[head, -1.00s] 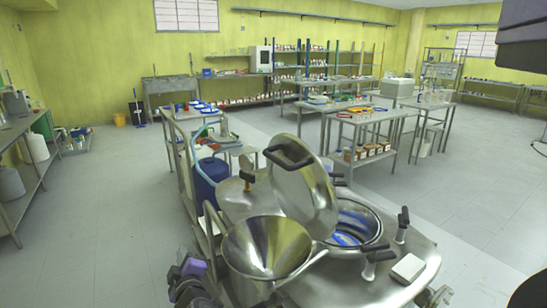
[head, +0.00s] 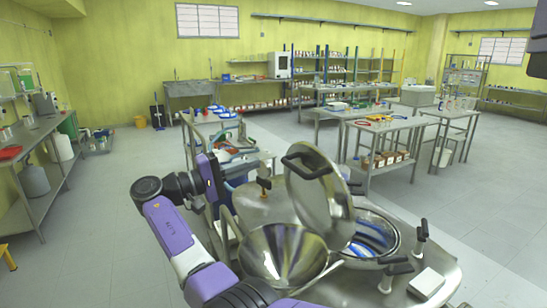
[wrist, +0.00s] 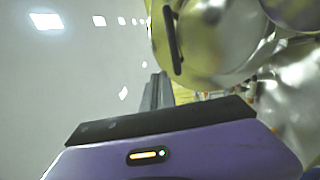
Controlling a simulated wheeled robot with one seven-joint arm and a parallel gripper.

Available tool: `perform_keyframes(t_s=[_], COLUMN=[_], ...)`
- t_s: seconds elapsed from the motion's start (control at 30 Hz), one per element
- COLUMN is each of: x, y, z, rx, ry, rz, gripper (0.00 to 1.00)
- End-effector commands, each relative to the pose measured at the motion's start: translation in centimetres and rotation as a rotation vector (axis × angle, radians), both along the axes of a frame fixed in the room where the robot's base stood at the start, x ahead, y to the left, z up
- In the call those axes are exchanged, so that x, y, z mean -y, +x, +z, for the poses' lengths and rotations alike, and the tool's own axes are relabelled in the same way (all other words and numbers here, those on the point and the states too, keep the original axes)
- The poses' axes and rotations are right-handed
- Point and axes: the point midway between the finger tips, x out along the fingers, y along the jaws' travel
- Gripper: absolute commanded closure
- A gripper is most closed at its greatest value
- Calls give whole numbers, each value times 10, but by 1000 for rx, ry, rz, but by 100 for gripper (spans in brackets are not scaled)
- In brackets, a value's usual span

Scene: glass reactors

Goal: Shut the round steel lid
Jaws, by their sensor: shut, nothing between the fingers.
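The round steel lid (head: 320,205) stands open, tilted up beside the reactor's round opening (head: 372,238), with a black bar handle (head: 306,163) at its top. Blue shows inside the opening. My purple arm comes up from the bottom left in the head view. My gripper (head: 270,160) points right, just left of the lid, close to its handle side; I cannot tell whether it touches. In the wrist view the gripper's grey fingers (wrist: 157,90) are together and empty, and the lid (wrist: 205,40) with its dark handle (wrist: 175,40) lies beyond them.
A steel funnel (head: 283,255) stands in front of the lid. A brass-coloured fitting (head: 264,182) sits below my gripper. Black-handled clamps (head: 422,237) and a white box (head: 427,283) are on the vessel's right. Benches stand behind; open floor lies right.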

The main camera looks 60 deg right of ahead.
Motion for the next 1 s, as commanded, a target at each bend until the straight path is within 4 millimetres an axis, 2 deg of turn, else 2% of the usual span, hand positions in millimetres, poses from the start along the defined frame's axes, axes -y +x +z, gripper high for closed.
perform_keyframes(t_s=[0.6, 0.8, 1.0], x=[93, 109, 113], y=[-57, -67, -69], z=[16, 16, 15], rx=[1, 1, 1], ry=[2, 2, 2], rz=[2, 4, 4], gripper=[100, 100, 100])
